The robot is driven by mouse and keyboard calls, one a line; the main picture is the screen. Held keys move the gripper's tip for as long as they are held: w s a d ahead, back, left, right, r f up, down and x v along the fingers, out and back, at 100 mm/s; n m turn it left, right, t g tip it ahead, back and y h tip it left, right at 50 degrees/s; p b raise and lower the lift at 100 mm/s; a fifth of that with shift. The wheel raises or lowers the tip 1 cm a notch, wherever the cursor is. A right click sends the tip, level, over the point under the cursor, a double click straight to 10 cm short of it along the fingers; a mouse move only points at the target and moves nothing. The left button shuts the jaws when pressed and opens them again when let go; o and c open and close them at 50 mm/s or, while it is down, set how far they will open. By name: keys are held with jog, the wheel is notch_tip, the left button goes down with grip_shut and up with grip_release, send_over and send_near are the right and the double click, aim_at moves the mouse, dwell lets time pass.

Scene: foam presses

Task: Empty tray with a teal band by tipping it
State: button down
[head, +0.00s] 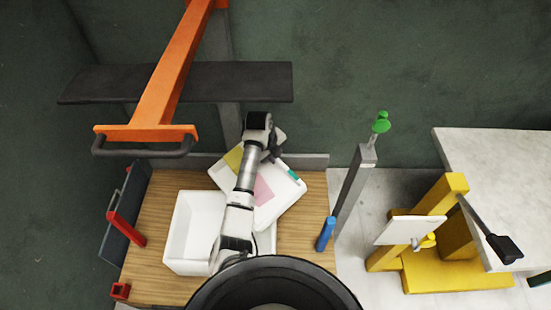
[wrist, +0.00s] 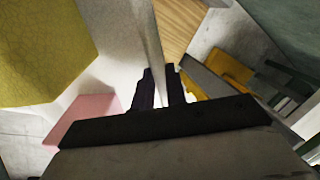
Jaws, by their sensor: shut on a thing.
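The white tray (head: 287,205) with a teal band (head: 294,172) sits turned at an angle at the back middle of the wooden worktop in the head view. A yellow foam piece (head: 233,158) and a pink foam piece (head: 264,190) lie in it, partly hidden by my arm. My gripper (head: 271,154) is at the tray's far edge. In the wrist view my fingers (wrist: 161,88) are shut on the thin white wall, with the yellow foam (wrist: 40,50) and pink foam (wrist: 85,115) to the left. I cannot tell how much the tray tilts.
A white bin (head: 184,252) stands on the worktop (head: 147,205) at left, close to the tray. An orange press arm (head: 160,95) with a dark handle is behind left. A grey post (head: 352,190) and yellow press (head: 440,275) stand right. A red lever (head: 127,229) is at left.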

jog(key=shift+s+a+r+t+h, duration=0.25)
jog(key=shift+r+h, duration=0.1)
jog(key=shift+r, duration=0.3)
jog(key=shift+s+a+r+t+h, duration=0.1)
jog(key=shift+a+r+t+h, duration=0.2)
jog(key=shift+r, duration=0.3)
jog(key=shift+s+a+r+t+h, duration=0.25)
jog(key=shift+r+h, duration=0.1)
jog(key=shift+r, duration=0.3)
jog(key=s+a+r+t+h+b, duration=0.1)
jog(key=s+a+r+t+h, duration=0.2)
jog(key=s+a+h, duration=0.1)
jog(key=s+a+r+t+h+b, duration=0.1)
jog(key=s+a+r+t+h, duration=0.2)
jog(key=s+a, duration=0.3)
jog(key=a+t+h, duration=0.1)
jog(key=a, duration=0.2)
jog(key=shift+s+a+r+h+b, duration=0.2)
jog(key=shift+s+r+h+b, duration=0.1)
jog(key=shift+r+h+b, duration=0.1)
jog(key=shift+w+f, duration=0.1)
dwell(0.7)
